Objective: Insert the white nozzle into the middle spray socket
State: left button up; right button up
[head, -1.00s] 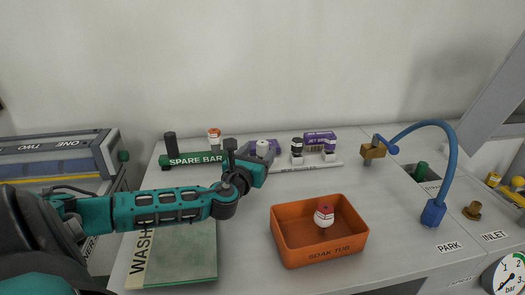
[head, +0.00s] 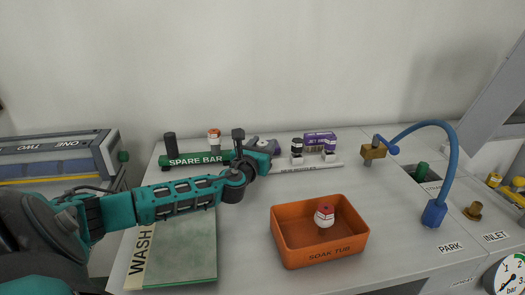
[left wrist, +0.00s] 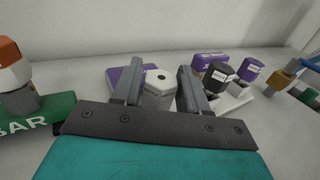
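The white nozzle (left wrist: 158,88) shows in the left wrist view as a white six-sided piece with a dark hole in its top. It stands between the two fingers of my left gripper (left wrist: 160,80), which are apart, one on each side of it. The fingers hide its sides, and I cannot tell whether they touch it. In the head view my left gripper (head: 262,150) is at the back of the bench, right of the green spare bar (head: 195,159), and mostly hides the white nozzle. I cannot make out the middle spray socket. My right gripper is not in view.
An orange soak tub (head: 285,243) holds a red-and-white nozzle (head: 324,216). A blue hose (head: 455,165) arches at the right. A green wash board (head: 185,250) lies front left.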

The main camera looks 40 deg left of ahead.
pick_arm(q)
jog(key=c, duration=0.6)
